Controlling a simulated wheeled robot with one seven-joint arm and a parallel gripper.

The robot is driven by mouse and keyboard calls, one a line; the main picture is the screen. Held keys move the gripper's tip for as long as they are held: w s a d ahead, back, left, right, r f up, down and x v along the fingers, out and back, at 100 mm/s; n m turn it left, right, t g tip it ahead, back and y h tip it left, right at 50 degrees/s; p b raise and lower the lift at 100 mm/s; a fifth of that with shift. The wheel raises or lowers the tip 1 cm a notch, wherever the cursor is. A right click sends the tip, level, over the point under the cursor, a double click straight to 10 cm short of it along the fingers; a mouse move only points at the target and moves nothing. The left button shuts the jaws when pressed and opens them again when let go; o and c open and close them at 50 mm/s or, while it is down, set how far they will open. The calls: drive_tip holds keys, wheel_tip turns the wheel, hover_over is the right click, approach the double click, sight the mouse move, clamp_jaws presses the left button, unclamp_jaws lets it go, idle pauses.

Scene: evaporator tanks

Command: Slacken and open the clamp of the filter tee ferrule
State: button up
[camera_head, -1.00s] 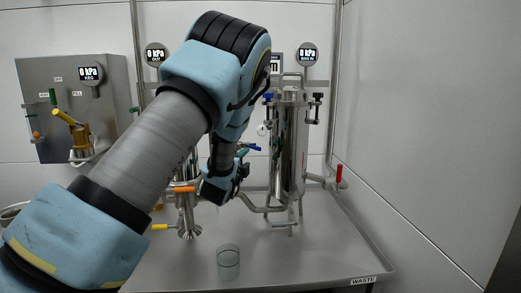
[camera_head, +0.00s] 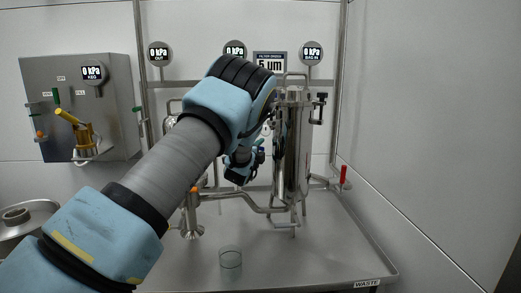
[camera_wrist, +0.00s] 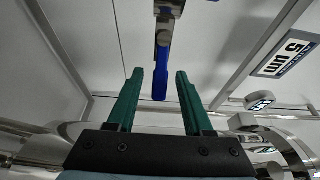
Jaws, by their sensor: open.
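My gripper (camera_wrist: 159,73) is open, its two green fingers apart with nothing held. In the wrist view a blue handle (camera_wrist: 160,82) on a metal fitting (camera_wrist: 163,38) hangs in line with the gap between the fingertips. I cannot tell whether it is the clamp's handle or how far off it is. In the head view my gripper (camera_head: 259,152) is small and dark, just left of the upright steel filter housing (camera_head: 297,150). The filter tee ferrule and its clamp cannot be made out; my arm covers much of that area.
A clear glass beaker (camera_head: 230,258) stands on the steel bench (camera_head: 300,262). A red-handled valve (camera_head: 343,175) is right of the housing. Bent pipework (camera_head: 255,207) runs low behind the beaker. A steel panel (camera_head: 75,112) with a yellow lever is at left. The front right bench is clear.

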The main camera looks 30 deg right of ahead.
drive_tip(key=shift+c, duration=0.2)
clamp_jaws()
idle(0.5)
